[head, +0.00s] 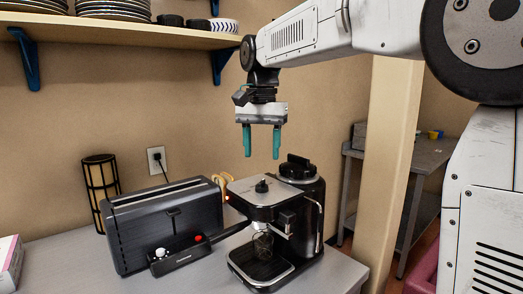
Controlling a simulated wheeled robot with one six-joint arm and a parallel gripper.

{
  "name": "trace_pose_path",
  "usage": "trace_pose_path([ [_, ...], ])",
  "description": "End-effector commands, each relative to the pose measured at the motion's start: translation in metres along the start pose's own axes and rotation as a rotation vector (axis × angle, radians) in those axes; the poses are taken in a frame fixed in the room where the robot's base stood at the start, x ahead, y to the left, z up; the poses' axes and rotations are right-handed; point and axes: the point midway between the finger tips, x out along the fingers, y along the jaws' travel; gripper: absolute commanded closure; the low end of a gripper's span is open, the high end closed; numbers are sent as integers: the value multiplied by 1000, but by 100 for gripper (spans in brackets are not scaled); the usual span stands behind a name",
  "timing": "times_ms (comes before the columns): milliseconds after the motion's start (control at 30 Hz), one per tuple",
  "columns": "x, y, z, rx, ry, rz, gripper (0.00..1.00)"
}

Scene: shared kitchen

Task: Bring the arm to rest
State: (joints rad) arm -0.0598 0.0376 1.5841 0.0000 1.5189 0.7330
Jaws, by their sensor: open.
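My gripper (262,154) hangs from my arm at the upper middle of the head view. Its two teal fingers point down and stand apart with nothing between them. It is above the coffee machine (265,205), and a gap shows between the fingertips and the top of the machine. My arm reaches in from the upper right.
A black toaster (160,225) stands left of the coffee machine on the grey counter (60,262). A lamp-like cylinder (101,185) is behind it. A shelf (120,28) with plates and bowls is at upper left. A post (392,150) and metal table (425,155) stand right.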

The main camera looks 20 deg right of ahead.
Motion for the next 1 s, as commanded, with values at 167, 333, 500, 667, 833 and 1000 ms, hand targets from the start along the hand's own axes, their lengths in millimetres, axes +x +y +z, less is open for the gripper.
trace_pose_path([
  [167, 0, 0, 0, -1, 0, 0, 48],
  [333, 4, -2, -2, -79, 8, -6, 48],
  [500, 46, 24, 25, -272, -20, 14, 48],
  [667, 73, 65, 66, -423, -20, 13, 48],
  [833, 103, 116, 118, -561, -5, 5, 48],
  [1000, 140, 168, 173, -665, 25, -6, 48],
])
